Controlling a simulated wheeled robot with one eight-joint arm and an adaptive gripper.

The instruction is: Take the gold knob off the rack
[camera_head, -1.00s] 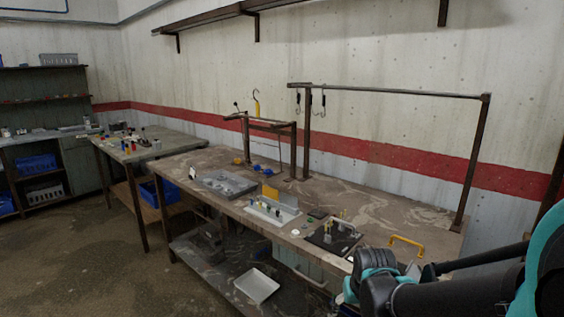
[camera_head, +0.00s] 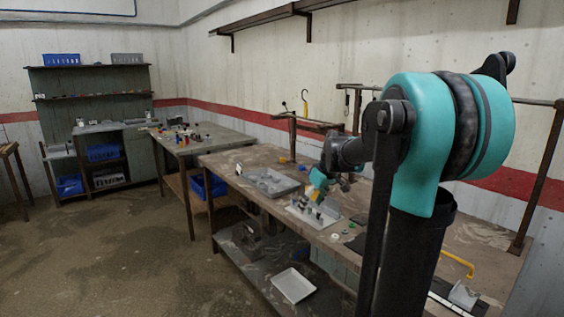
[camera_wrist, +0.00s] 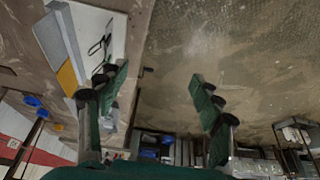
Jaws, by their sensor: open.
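I cannot pick out a gold knob for certain; a small yellow item (camera_head: 283,160) lies on the bench near the low rack, too small to identify. The low dark rack (camera_head: 312,126) stands at the back of the bench, with a yellow hook (camera_head: 305,103) rising behind it. My gripper (camera_head: 318,182) is over the bench by the white tray (camera_head: 303,213), partly hidden by my arm. In the wrist view my gripper (camera_wrist: 158,85) is open, its two dark green fingers wide apart with nothing seen between them. The tray (camera_wrist: 92,30) shows beyond the left finger.
A grey tray (camera_head: 270,183) lies left of the white tray. A yellow handle (camera_head: 457,263) is at the bench's near right. A tall rail frame (camera_head: 540,175) stands at the right. A lower shelf holds a white bin (camera_head: 293,285). Open floor (camera_head: 130,240) lies left.

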